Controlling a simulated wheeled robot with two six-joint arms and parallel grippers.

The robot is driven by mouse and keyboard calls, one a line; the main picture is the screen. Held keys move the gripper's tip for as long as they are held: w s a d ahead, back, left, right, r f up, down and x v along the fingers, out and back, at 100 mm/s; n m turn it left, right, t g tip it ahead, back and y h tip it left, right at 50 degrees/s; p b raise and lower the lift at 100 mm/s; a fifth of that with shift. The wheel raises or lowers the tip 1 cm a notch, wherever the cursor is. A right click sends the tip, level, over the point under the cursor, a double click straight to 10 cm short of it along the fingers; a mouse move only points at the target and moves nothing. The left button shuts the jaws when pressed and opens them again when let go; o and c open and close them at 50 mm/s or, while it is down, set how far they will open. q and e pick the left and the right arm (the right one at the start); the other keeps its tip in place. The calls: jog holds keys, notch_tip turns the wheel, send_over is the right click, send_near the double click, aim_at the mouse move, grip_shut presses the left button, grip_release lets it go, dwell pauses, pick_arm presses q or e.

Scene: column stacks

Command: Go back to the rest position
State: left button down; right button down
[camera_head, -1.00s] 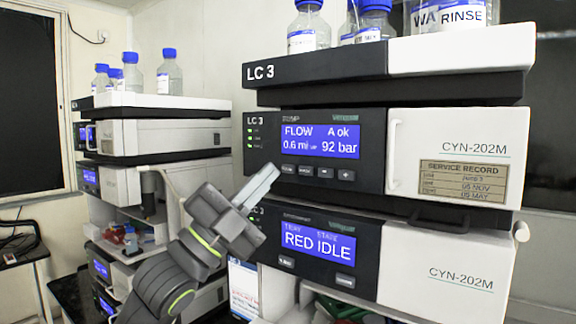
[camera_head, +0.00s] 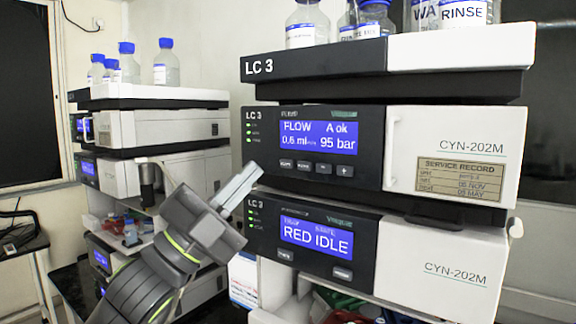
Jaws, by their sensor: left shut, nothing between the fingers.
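My left gripper (camera_head: 241,183) is in the middle of the head view, its arm coming in from the lower left. Its pale fingers are shut together with nothing between them and point up and right. It is in front of the left edge of the LC 3 stack. I cannot tell the exact gap to the front panels. The upper module (camera_head: 317,148) reads FLOW, A ok, 95 bar. The lower module (camera_head: 313,243) reads RED IDLE. My right gripper is not in view.
Blue-capped bottles (camera_head: 306,24) stand on the LC 3 stack's top tray (camera_head: 350,62). A second stack (camera_head: 150,131) with bottles stands behind at the left. A dark-topped table (camera_head: 18,246) is at far left.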

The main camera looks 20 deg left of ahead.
pick_arm(q)
jog(key=w+a+f+n+g+y, duration=0.15)
jog(key=f+n+y, duration=0.35)
jog(key=f, duration=0.6)
jog(key=a+f+n+g+y, duration=0.1)
jog(key=a+f+n+y, duration=0.35)
jog(key=f, duration=0.65)
jog(key=w+a+f+n+g+y, duration=0.1)
jog(key=f+n+g+y, duration=0.1)
jog(key=f+n+y, duration=0.65)
jog(key=s+a+f+n+g, duration=0.1)
jog(key=s+f+g, duration=0.3)
jog(key=f, duration=0.5)
jog(key=s+a+f+n+g, duration=0.1)
jog(key=s+f+g, duration=0.1)
jog(key=s+f, duration=0.5)
jog(key=s+f+n+g, duration=0.4)
jog(key=s+f+g, duration=0.3)
jog(key=s+f, duration=0.7)
notch_tip(320, 180, down, 25)
jog(key=s+b, duration=0.2)
jog(key=b, duration=0.1)
jog(key=s+f+g+b, duration=0.2)
jog(key=s+f, duration=1.2)
jog(key=f, duration=0.4)
jog(key=shift+s+d+f+h+b, duration=0.2)
jog(key=shift+d+f+h+b, duration=0.05)
jog(key=shift+h+b, duration=0.15)
